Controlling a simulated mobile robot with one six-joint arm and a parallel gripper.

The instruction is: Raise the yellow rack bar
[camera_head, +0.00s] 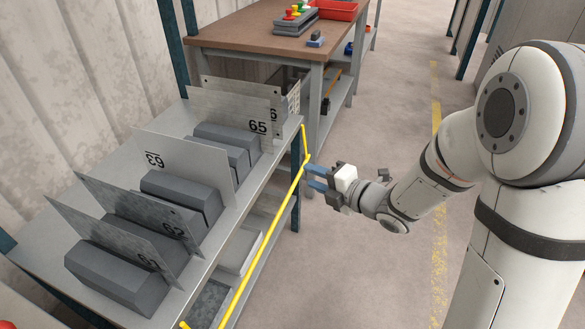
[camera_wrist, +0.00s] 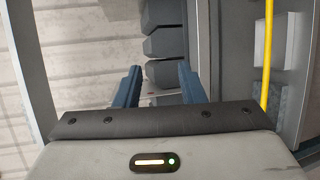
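The yellow rack bar (camera_head: 262,240) runs along the front edge of the rack of metal plates, slanting from the lower middle of the head view up to a bend near the rack's far corner post. It also shows in the wrist view (camera_wrist: 267,50) as a yellow line, right of both fingers. My gripper (camera_head: 309,177) is just right of the bar's far part, its blue fingertips close to it. Whether they touch is unclear. In the wrist view the two fingers (camera_wrist: 160,84) stand apart with no bar between them.
The rack's top shelf (camera_head: 45,235) holds upright numbered plates and grey blocks (camera_head: 118,275). A lower shelf carries a pale box (camera_head: 240,250). A brown-topped workbench (camera_head: 235,30) stands behind, with a red tray (camera_head: 335,10). The floor right of the rack is clear.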

